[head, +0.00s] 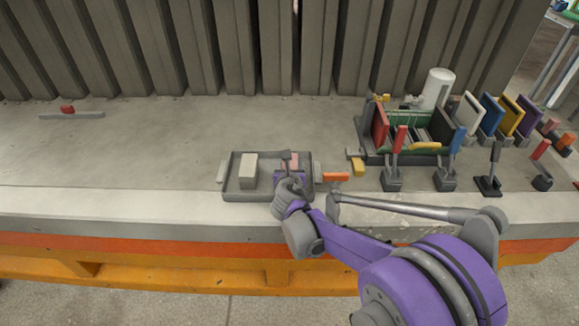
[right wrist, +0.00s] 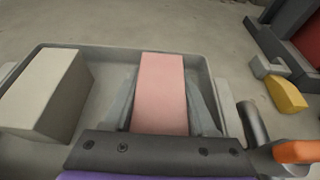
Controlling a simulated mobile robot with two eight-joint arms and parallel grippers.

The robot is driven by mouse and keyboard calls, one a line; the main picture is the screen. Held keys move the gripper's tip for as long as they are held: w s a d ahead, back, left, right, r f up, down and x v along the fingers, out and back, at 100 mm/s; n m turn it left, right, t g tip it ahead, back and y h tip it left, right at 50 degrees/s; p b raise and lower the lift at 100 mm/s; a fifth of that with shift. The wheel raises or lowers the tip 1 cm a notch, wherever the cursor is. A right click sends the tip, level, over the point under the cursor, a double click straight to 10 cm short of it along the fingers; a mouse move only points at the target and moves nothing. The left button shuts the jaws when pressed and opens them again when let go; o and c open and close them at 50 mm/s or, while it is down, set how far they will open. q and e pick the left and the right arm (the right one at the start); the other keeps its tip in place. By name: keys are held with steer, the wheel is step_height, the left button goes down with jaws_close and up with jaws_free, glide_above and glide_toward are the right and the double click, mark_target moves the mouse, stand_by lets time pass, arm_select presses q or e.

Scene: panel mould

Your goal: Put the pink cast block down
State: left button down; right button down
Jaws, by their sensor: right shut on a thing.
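The pink cast block (head: 295,158) is between the fingers of my right gripper (head: 290,161), over the right half of a grey tray (head: 250,197). In the right wrist view the pink block (right wrist: 162,92) stands lengthwise between the two grey fingers (right wrist: 163,105), which are shut on it from both sides. It is within the tray rim (right wrist: 115,49). I cannot tell whether it touches the tray floor. A pale grey block (head: 247,168) sits in the left half of the tray, apart from the pink one. My left gripper is not in view.
An orange-handled tool (head: 335,177) and a yellow piece (head: 357,166) lie right of the tray. Further right stands a green mould (head: 412,148) with coloured panels, clamps and a white cylinder (head: 437,89). The bench left of the tray is mostly clear, with a red-knobbed bar (head: 70,114).

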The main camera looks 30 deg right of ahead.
steer(key=shift+f, duration=0.1)
steer(key=shift+f, duration=0.15)
steer(key=shift+c, duration=1)
jaws_free()
